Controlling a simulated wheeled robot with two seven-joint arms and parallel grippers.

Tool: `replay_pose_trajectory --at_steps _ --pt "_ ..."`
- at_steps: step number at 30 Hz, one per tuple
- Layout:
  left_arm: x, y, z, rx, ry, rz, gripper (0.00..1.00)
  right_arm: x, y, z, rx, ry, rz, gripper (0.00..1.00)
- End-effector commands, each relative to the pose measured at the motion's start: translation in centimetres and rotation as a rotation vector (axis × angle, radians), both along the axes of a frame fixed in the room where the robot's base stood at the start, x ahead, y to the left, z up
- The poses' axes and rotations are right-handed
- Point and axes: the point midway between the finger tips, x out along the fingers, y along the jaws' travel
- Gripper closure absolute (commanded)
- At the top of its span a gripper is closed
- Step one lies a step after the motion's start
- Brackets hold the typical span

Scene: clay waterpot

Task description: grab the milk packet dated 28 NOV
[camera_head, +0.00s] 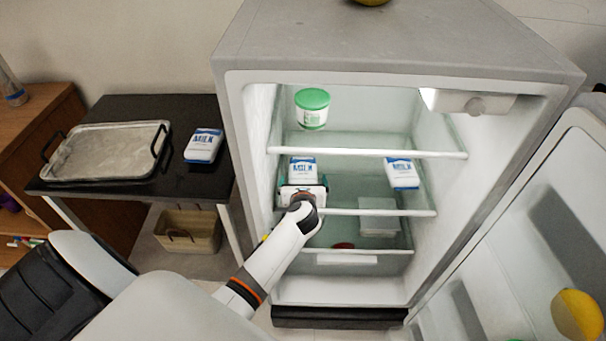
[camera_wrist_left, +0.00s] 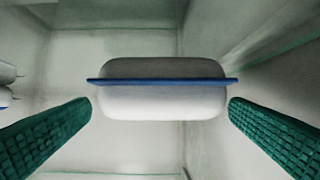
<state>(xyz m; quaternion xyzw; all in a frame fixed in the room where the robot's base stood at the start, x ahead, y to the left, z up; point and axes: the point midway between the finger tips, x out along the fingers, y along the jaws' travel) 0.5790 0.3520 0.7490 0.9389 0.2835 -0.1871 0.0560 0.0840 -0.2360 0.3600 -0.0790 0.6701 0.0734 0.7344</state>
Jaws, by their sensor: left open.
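A white and blue milk packet (camera_head: 302,168) stands on the fridge's middle shelf at the left. My left gripper (camera_head: 302,190) is right in front of it, with its jaws open. In the left wrist view the packet (camera_wrist_left: 163,100), white with a blue seam, lies between the two green fingers (camera_wrist_left: 160,112), with gaps on both sides. A second milk packet (camera_head: 402,172) is on the same shelf at the right. A third (camera_head: 204,145) lies on the black side table. No date is readable on any packet. My right gripper is out of view.
The fridge (camera_head: 232,190) stands open, its door (camera_head: 500,240) swung to the right. A green-lidded tub (camera_head: 312,108) is on the shelf above. A clear box (camera_head: 379,216) sits lower down. A metal tray (camera_head: 105,152) is on the side table.

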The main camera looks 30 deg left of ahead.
Motion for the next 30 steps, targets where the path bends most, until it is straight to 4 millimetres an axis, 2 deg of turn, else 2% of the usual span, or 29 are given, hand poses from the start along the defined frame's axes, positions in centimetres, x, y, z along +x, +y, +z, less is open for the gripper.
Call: replay_pose_trajectory --at_steps 9,19,28,30 --pt "3.1 2.2 -2.2 -0.001 -0.001 0.0 0.0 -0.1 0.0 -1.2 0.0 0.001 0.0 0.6" --pt "3.5 2.5 -2.3 -0.001 0.001 -0.001 0.02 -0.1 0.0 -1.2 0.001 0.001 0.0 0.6" --pt "3.5 2.5 -2.3 -0.001 0.001 -0.001 0.51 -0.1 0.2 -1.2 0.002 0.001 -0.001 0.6" --pt "3.6 2.5 -2.2 -0.001 -0.002 -0.001 0.53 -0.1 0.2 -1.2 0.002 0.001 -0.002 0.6"
